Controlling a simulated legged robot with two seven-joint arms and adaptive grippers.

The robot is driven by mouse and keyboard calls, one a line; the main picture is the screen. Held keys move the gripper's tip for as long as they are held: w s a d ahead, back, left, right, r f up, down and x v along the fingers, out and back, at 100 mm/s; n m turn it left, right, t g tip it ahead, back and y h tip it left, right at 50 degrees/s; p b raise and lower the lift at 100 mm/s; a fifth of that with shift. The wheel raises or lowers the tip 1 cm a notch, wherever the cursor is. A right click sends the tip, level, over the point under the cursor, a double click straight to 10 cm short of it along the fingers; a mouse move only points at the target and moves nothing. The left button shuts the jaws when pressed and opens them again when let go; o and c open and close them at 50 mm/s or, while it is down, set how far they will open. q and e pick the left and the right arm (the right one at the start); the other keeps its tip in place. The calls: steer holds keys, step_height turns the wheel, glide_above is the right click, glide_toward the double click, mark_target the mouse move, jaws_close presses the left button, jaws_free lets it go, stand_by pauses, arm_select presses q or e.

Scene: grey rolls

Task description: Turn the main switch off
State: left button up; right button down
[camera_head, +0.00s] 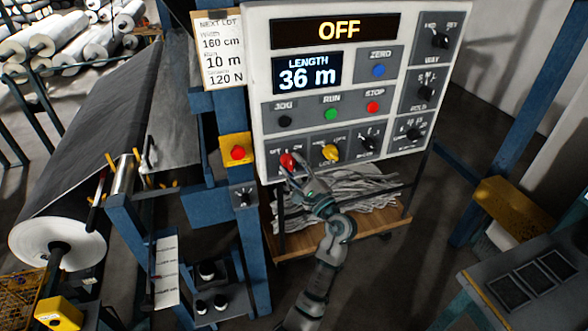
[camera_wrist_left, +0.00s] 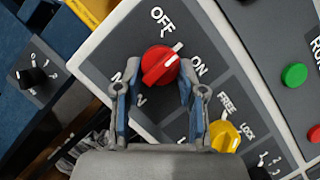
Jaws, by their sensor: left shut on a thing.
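The main switch is a red rotary knob (camera_head: 287,161) at the lower left of the white control panel (camera_head: 258,95). In the left wrist view the knob (camera_wrist_left: 160,66) has a white line slanting to the upper right, between the OFF label (camera_wrist_left: 162,18) and the ON label (camera_wrist_left: 199,68). My left gripper (camera_head: 291,168) is at the knob, shut on it. In the left wrist view its two fingers (camera_wrist_left: 157,90) stand on either side of the knob's lower part. The panel's top display (camera_head: 338,30) reads OFF. My right gripper is in neither view.
A yellow LOCK knob (camera_head: 331,152) sits just right of the red one, labelled FREE and LOCK. Green (camera_head: 331,114) and red (camera_head: 373,107) buttons are above. A red emergency button (camera_head: 238,153) on a yellow box is left. A grey roll machine stands at left.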

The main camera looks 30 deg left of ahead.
arm_select(q)
steer(key=n+g, duration=0.1)
steer(key=n, duration=0.2)
steer(key=shift+r+n+g, duration=0.1)
steer(key=shift+n+g, duration=0.2)
steer(key=shift+g, duration=0.1)
steer(key=n+g+h, duration=0.1)
steer(key=n, duration=0.2)
steer(key=shift+r+p, duration=0.15)
steer(key=shift+p, duration=0.2)
steer(key=shift+d+n+h, duration=0.1)
steer(key=shift+n+h, duration=0.3)
steer(key=shift+n, duration=0.6)
steer(key=shift+n+p, duration=0.35)
steer(key=shift+n, duration=0.15)
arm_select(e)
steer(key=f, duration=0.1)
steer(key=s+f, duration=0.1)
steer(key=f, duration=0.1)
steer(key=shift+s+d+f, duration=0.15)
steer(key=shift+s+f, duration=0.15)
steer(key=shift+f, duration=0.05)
arm_select(q)
steer(key=o, duration=1.1)
steer(key=shift+s, duration=0.1)
steer(key=shift+o, duration=0.2)
